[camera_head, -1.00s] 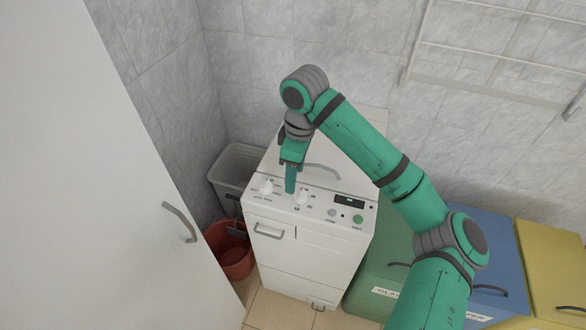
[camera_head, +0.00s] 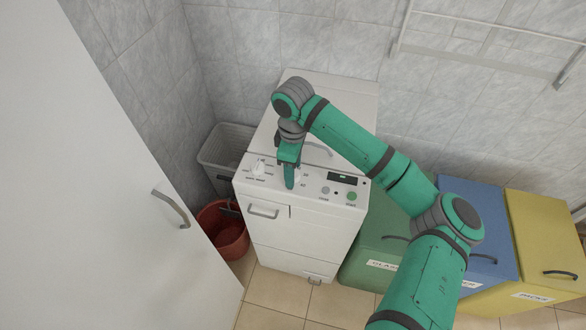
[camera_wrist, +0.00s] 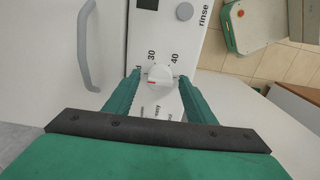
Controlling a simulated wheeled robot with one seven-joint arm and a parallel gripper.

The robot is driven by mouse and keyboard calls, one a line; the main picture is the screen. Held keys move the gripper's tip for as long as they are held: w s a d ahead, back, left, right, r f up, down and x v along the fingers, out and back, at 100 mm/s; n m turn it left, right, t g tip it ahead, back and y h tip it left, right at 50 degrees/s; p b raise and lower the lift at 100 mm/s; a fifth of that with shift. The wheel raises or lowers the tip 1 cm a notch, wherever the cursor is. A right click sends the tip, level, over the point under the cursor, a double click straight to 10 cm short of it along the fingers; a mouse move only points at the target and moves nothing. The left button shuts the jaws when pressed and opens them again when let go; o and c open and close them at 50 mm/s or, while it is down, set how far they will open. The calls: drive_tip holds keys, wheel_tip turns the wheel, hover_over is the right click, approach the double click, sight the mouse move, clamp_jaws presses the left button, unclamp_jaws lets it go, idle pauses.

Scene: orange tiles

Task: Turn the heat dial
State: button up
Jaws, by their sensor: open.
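The white machine (camera_head: 300,235) has a control panel on its top front edge. The heat dial (camera_wrist: 160,76) is a round white knob with a red mark, and the numbers 30 and 40 are printed beside it. In the head view the heat dial (camera_head: 297,174) is partly hidden by my gripper (camera_head: 289,184). In the wrist view my gripper (camera_wrist: 159,77) is open, with one finger on each side of the dial. Small gaps seem to show beside the knob; I cannot tell whether a finger touches it.
Another white dial (camera_head: 257,168) is left on the panel. A grey rinse button (camera_wrist: 184,12), a green button (camera_head: 351,196) and a dark display (camera_head: 342,177) are to the right. A red bucket (camera_head: 226,230) and grey basket (camera_head: 225,145) stand left; green, blue and yellow bins stand right.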

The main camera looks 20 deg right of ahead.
drive_tip(key=shift+w+f, duration=0.1)
drive_tip(key=shift+f, duration=0.05)
drive_tip(key=shift+d, duration=0.15)
drive_tip(key=shift+c, duration=0.6)
drive_tip(key=shift+s, duration=0.2)
drive_tip(key=c, duration=0.9)
drive_tip(key=shift+a+m, duration=0.25)
drive_tip(key=shift+m, duration=0.15)
drive_tip(key=m, duration=0.3)
drive_tip(key=shift+w, duration=0.1)
drive_tip(key=m, duration=0.4)
drive_tip(key=shift+m, duration=2)
